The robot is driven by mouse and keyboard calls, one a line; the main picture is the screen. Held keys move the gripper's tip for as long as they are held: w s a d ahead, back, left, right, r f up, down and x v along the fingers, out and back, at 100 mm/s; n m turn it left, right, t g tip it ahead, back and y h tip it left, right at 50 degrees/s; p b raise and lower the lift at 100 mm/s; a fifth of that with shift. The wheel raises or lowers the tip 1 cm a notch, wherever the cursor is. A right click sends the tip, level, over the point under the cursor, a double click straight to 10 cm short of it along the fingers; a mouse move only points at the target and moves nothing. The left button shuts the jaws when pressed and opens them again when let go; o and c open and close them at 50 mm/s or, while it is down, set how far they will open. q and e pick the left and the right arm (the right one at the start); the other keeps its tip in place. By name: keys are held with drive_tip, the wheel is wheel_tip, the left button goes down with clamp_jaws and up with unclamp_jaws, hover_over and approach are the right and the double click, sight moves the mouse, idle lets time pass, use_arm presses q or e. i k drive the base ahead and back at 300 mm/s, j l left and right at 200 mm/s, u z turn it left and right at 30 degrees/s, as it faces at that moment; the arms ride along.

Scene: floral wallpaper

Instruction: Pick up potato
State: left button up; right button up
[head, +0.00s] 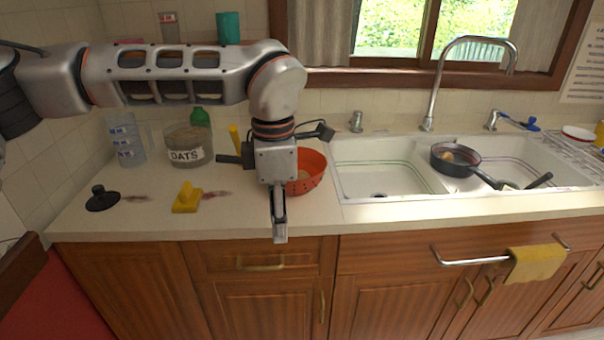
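A small brownish-tan item (455,157) lies in a dark pan (440,165) at the sink; it could be the potato, but it is too small to be sure. An orange-red colander (316,172) stands on the counter left of the sink, partly hidden behind my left gripper. Something tan shows inside the colander, and I cannot tell what it is. My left gripper (279,230) points down in front of the colander, near the counter's front edge. It is seen edge-on, so its opening is unclear, and no held item shows. My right gripper is out of view.
An oats jar (187,147), a clear measuring jug (126,140), a yellow item (186,199) and a black knobbed item (101,199) stand on the left counter. A tall faucet (434,90) rises behind the white double sink (372,190). The left basin looks mostly empty.

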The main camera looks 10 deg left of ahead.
sight(301, 174)
drive_tip(key=i, duration=0.95)
